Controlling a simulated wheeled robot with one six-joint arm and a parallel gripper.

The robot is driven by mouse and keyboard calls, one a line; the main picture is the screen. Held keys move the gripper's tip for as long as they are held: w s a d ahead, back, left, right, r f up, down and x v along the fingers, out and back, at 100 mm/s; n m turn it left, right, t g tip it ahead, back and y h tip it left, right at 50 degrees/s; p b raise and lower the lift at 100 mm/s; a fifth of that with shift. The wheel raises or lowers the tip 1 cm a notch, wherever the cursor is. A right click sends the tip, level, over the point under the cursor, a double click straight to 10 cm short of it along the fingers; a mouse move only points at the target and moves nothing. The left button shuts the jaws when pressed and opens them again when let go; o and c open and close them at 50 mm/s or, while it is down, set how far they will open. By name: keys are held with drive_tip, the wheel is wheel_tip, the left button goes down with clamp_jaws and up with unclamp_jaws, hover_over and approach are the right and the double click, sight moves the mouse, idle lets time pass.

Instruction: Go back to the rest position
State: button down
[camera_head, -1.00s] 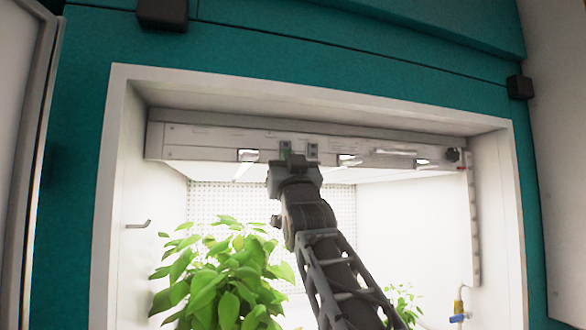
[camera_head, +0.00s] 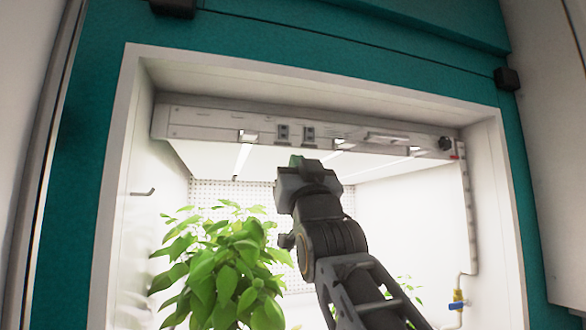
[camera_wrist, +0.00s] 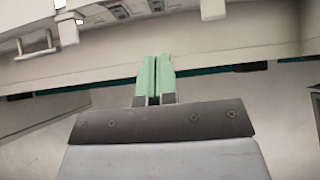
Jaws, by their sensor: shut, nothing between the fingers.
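My gripper (camera_head: 297,161) is in front of the open growth chamber, below the white panel (camera_head: 215,125) along the chamber's top. In the wrist view, the two green fingers of my gripper (camera_wrist: 155,75) are pressed together with nothing between them. They point toward the chamber's upper frame and the panel, which fill the upper part of that view. In the head view the fingers are small and mostly hidden behind the gripper's body. The panel carries two small grey switches (camera_head: 283,133) just above my gripper.
A large leafy plant (camera_head: 222,270) stands inside the chamber, left of my arm. A smaller plant is partly hidden behind the arm. A small hook (camera_head: 143,192) is on the left wall. A pipe with a yellow and blue valve (camera_head: 457,300) is at right. The white frame (camera_head: 122,150) surrounds the opening.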

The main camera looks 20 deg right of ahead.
drive_tip(key=shift+s+f, duration=0.3)
drive_tip(key=shift+f, duration=0.05)
idle(0.4)
drive_tip(key=w+f+g+y, duration=0.1)
drive_tip(key=w+f+g, duration=0.25)
drive_tip(key=f, duration=0.65)
drive_tip(key=w+f+g, duration=0.2)
drive_tip(key=f+g, duration=0.3)
drive_tip(key=f, duration=0.6)
drive_tip(key=w+f+g+y, duration=0.15)
drive_tip(key=f+g, duration=0.25)
drive_tip(key=f, duration=0.6)
drive_tip(key=s+a+f+g, duration=0.1)
drive_tip(key=s+f+g, duration=0.2)
drive_tip(key=f, duration=0.6)
drive_tip(key=s+a+f+n+g+y, duration=0.1)
drive_tip(key=s+a+f+g, duration=0.1)
drive_tip(key=s+f, duration=0.5)
drive_tip(key=s+a+f+g, duration=0.2)
drive_tip(key=s+f+g, duration=0.3)
drive_tip(key=f, duration=0.7)
drive_tip(key=shift+s+a+n+y, duration=0.15)
drive_tip(key=shift+s+n+y, duration=0.05)
drive_tip(key=shift+n+y, duration=0.15)
drive_tip(key=shift+f, duration=0.1)
